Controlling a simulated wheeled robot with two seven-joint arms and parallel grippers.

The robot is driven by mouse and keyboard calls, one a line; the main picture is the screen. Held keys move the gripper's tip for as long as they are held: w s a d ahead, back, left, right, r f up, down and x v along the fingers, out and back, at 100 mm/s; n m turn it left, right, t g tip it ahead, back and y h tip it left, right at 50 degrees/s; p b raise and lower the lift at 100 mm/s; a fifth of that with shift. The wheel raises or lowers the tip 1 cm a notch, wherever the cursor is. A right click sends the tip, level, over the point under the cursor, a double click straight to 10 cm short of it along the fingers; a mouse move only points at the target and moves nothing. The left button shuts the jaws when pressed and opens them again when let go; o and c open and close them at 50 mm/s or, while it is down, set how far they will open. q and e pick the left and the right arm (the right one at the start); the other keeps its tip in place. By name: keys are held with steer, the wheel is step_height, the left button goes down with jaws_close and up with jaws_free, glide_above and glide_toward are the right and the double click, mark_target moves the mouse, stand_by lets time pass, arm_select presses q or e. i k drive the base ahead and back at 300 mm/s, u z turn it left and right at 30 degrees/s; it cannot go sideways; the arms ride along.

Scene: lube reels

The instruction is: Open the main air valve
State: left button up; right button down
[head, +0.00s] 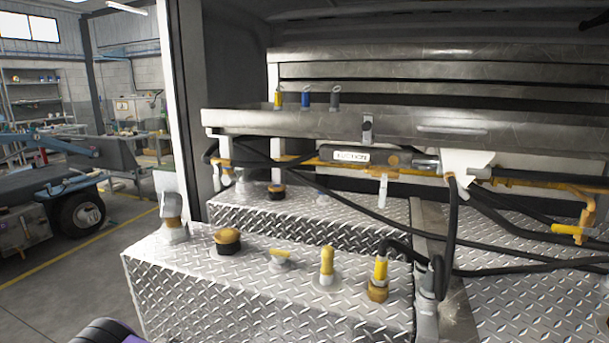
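A yellow pipe (410,171) runs under the steel shelf. At its right end, an orange-yellow fitting bends down to a short yellow handle (568,230), roughly level. It looks like a valve, but I see no label naming it the main air valve. I cannot tell from the picture which is the main air valve. Neither of my grippers shows. A dark, purple-edged part (108,331) at the bottom left edge is probably part of my arm.
The front diamond-plate tank (260,305) carries several caps and fittings. Black hoses (452,225) hang across the middle and right. A white post (181,95) stands left; open workshop floor lies beyond.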

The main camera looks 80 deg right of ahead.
mark_target(216, 176)
steer(key=z, duration=1.95)
steer(key=k, duration=1.15)
steer(key=u, duration=0.85)
steer(key=i, duration=1.9)
steer(key=z, duration=0.95)
